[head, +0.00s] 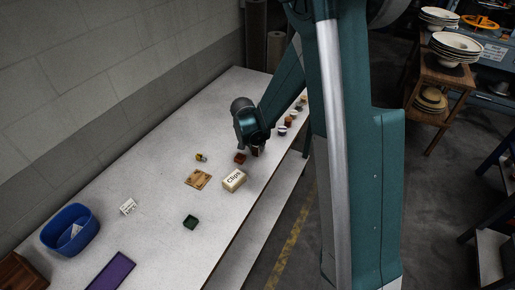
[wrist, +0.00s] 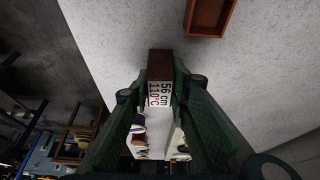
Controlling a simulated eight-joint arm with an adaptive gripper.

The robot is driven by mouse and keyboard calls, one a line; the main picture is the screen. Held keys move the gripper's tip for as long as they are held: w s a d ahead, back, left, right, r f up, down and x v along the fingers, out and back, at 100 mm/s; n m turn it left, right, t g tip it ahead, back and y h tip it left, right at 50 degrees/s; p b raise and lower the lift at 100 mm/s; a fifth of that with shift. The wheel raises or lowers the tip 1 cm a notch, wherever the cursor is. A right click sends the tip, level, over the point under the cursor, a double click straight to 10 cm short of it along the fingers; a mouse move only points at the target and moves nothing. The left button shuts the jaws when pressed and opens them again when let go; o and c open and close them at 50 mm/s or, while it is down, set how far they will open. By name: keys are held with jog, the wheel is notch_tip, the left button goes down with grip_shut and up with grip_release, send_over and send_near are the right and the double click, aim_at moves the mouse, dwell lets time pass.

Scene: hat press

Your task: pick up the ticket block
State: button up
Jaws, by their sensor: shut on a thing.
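The ticket block (wrist: 160,66) is a dark brown block with a white label reading "56 cm 110°C". In the wrist view it sits between the two fingers of my gripper (wrist: 160,88), which is shut on it. In the head view the block (head: 257,151) shows as a small dark shape under my wrist, close to the front edge of the white table. My gripper's fingers are mostly hidden there by the wrist. I cannot tell whether the block touches the table.
A small red-brown tray (head: 240,158) lies close beside the block. A "Clips" box (head: 234,180), a wooden board (head: 198,179), a green tray (head: 190,222), a white card (head: 128,207) and a blue tub (head: 71,236) stand farther left. Several small items line the table's right end.

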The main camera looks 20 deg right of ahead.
jog(key=shift+r+p, duration=0.65)
jog(key=shift+r, duration=4.4)
jog(key=shift+a, duration=0.1)
